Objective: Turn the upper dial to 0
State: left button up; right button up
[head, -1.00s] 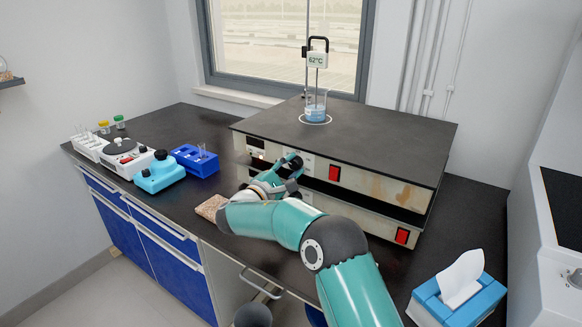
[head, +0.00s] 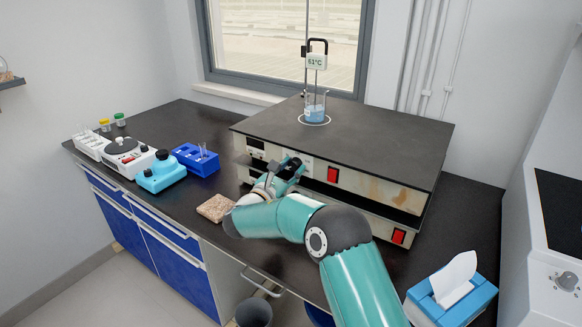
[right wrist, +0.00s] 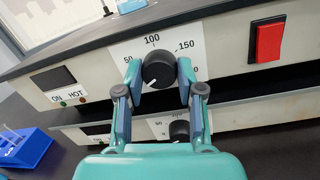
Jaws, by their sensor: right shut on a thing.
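The upper dial (right wrist: 158,70) is a round black knob on the upper unit's front panel, with a scale showing 50, 100 and 150 around it. Its white mark points to the lower left. My right gripper (right wrist: 158,80) is closed on the knob, one finger on each side. In the head view my right gripper (head: 288,172) is at the front of the upper unit (head: 375,187) and largely hides the dial. The lower dial (right wrist: 179,130) shows below, between the fingers. My left gripper is not in view.
A red switch (right wrist: 269,40) is right of the upper dial. A beaker (head: 315,106) of blue liquid stands on the top plate (head: 390,135) under a 61°C display (head: 316,62). A tissue box (head: 450,300) is at front right.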

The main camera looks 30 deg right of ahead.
jog(key=shift+a+f+n, duration=0.1)
jog(key=shift+f+n, duration=0.2)
jog(key=shift+f, duration=0.15)
jog(key=o, duration=0.9)
jog(key=shift+o, duration=1.2)
jog(key=shift+w+r, duration=0.1)
jog(key=shift+r, duration=0.15)
